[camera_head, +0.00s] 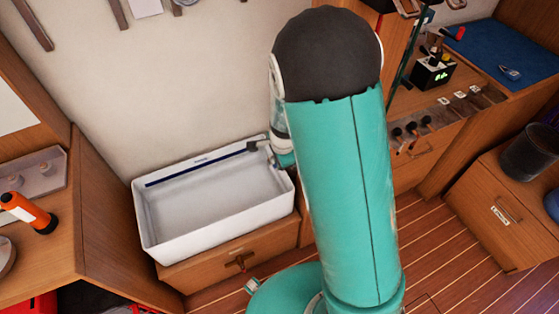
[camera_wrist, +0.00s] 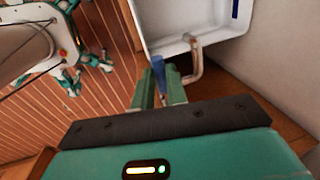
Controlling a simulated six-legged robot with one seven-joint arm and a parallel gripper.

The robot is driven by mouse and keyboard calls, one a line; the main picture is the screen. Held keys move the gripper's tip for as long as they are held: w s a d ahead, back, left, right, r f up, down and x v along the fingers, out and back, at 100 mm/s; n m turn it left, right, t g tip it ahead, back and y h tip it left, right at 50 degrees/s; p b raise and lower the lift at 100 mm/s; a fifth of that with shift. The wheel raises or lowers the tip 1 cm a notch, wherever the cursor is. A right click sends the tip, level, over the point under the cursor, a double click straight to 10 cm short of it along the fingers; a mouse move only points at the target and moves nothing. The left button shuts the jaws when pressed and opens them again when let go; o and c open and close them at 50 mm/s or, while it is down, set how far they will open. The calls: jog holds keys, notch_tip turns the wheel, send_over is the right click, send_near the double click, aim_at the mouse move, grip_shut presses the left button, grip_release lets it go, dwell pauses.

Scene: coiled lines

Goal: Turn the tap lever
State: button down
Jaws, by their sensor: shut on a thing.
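The tap's blue lever (camera_wrist: 158,72) stands between the two teal fingers of my gripper (camera_wrist: 160,88) in the wrist view, and the fingers are shut on it. The tap's pale, curved spout (camera_wrist: 194,62) rises just right of the fingers and bends over the basin's edge. The tap's base is hidden behind my gripper. In the head view my arm covers most of the tap area, and only a small teal part and a grey piece show at the basin's right end.
A white basin (camera_head: 146,222) sits on a wooden cabinet against the wall; it also shows in the wrist view (camera_wrist: 150,38). A wooden counter with an orange torch (camera_head: 28,212) is at left. A dark bin (camera_head: 528,152) stands at right. Striped floor lies open at lower right.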

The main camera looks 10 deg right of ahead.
jog(key=shift+w, duration=0.1)
jog(key=c, duration=1.4)
grip_release()
notch_tip(320, 180, up, 14)
jog(key=s, duration=0.2)
jog(key=shift+s+d+f, duration=0.2)
jog(key=shift+s+d, duration=0.05)
jog(key=shift+s, duration=0.1)
jog(key=s+d+r+n+t, duration=0.1)
jog(key=s+r+n+t, duration=0.2)
jog(key=s+r+n, duration=1.3)
jog(key=shift+s+d, duration=0.2)
jog(key=shift+s, duration=1)
